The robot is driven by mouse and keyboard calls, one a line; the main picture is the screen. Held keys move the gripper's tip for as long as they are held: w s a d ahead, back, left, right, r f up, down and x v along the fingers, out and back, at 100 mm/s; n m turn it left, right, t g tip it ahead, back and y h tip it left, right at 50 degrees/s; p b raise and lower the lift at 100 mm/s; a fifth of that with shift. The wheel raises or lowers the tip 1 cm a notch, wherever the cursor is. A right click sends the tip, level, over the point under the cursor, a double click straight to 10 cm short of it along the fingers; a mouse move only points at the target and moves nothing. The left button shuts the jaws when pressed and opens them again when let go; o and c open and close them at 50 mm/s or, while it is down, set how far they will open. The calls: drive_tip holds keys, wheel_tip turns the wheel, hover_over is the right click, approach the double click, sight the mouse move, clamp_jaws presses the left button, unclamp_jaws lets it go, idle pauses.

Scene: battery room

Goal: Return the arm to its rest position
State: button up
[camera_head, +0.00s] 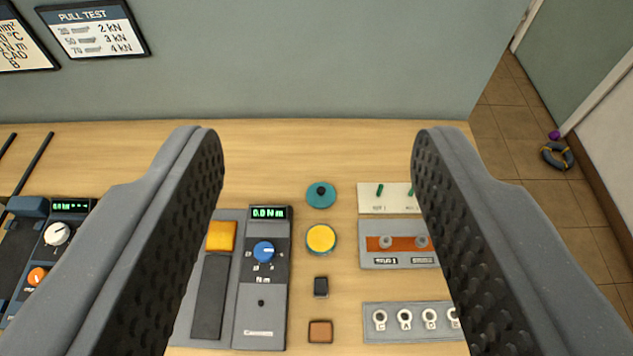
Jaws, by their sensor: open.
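My gripper (318,165) fills the near part of the camera_head view. Its two grey fingers with dark dimpled pads stand wide apart, one on the left and one on the right. Nothing is between them. The fingers show above a wooden bench (310,150) and hide parts of what lies behind them. The rest of my arm is not in view.
Between the fingers are a torque device (263,312) reading 0.0 Nm, a teal disc (321,195), a yellow round piece (321,239), small blocks and panels (400,259). Another device (57,235) stands left. The bench's back strip is clear. Tiled floor (510,120) lies right.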

drive_tip(key=s+r, duration=0.1)
drive_tip(key=s+r+t, duration=0.1)
drive_tip(key=shift+s+d+r, duration=0.1)
drive_tip(key=shift+s+r, duration=0.05)
drive_tip(key=shift+r, duration=0.25)
